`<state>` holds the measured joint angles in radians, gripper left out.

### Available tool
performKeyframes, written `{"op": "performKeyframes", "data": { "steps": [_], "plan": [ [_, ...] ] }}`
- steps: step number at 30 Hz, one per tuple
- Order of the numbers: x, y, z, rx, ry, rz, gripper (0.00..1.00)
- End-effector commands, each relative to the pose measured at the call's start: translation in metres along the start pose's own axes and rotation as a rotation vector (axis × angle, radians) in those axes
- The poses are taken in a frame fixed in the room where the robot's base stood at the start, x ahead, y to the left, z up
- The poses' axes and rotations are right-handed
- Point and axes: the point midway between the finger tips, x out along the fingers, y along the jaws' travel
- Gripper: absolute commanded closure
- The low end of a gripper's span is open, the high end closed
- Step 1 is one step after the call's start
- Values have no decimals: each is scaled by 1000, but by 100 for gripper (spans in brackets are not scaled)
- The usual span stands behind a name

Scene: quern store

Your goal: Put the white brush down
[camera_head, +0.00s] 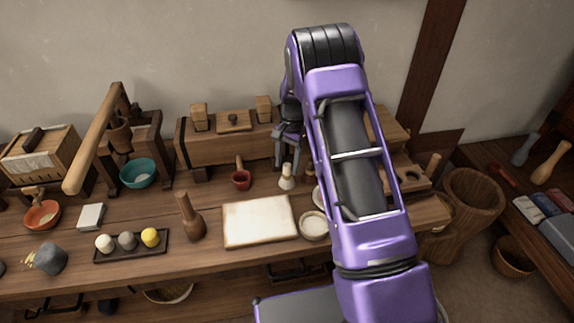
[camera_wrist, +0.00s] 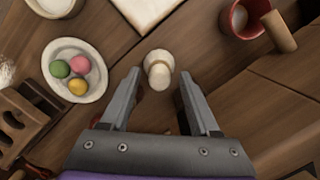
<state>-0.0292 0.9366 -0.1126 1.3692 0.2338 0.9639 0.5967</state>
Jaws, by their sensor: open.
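The white brush (camera_head: 287,182) stands upright on the wooden bench, a small pale piece with a wider base. In the wrist view the white brush (camera_wrist: 158,70) appears from above, near the gap between my fingertips. My gripper (camera_head: 287,163) points down just above it, with its fingers apart. In the wrist view my gripper (camera_wrist: 160,76) is open, and neither finger visibly touches the brush. I cannot tell the exact height between the fingertips and the brush.
A red cup with a wooden pestle (camera_wrist: 240,18) stands nearby. A white oval dish (camera_wrist: 97,92) holds pink, green and yellow balls. A pale board (camera_head: 260,221) and a bowl of white powder (camera_head: 313,226) lie toward the front. A wooden block chest (camera_head: 225,150) stands behind.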

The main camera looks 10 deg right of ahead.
Motion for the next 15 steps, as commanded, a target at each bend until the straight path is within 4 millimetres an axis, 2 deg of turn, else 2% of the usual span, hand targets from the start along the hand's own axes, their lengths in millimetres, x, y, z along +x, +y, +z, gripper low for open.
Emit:
{"op": "performKeyframes", "data": {
  "steps": [9, 15],
  "plan": [
    [-70, 0, -1, 0, 4, -3, 38],
    [-100, 0, 0, 0, 2, -2, 38]
  ]
}}
